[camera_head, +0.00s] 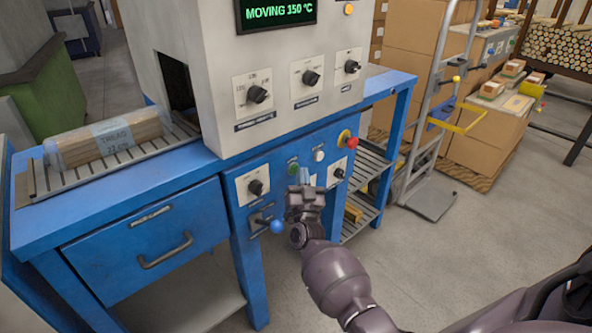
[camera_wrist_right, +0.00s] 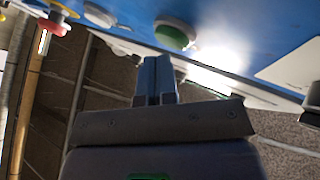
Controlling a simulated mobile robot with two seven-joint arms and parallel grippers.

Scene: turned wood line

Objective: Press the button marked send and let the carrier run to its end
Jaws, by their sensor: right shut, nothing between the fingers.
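My right gripper (camera_head: 303,178) is shut and empty in front of the blue control panel, just below and right of a green button (camera_head: 293,169). The wrist view shows its closed fingertips (camera_wrist_right: 155,68) below the green button (camera_wrist_right: 175,33), with a gap in the picture. A white button (camera_head: 319,156) sits to the right. I cannot read which button is marked send. A wrapped wood bundle (camera_head: 105,138) lies on the slatted bed (camera_head: 70,181) left of the machine's dark opening (camera_head: 178,83). The display (camera_head: 276,12) reads MOVING with a temperature. My left gripper is out of view.
A red mushroom button (camera_head: 350,142) is at the panel's upper right. Dark knobs (camera_head: 256,187) and a blue-ended lever (camera_head: 277,226) are near my arm. A drawer (camera_head: 150,243) is at left. A hand truck (camera_head: 428,200) and boxes stand right; the floor in front is clear.

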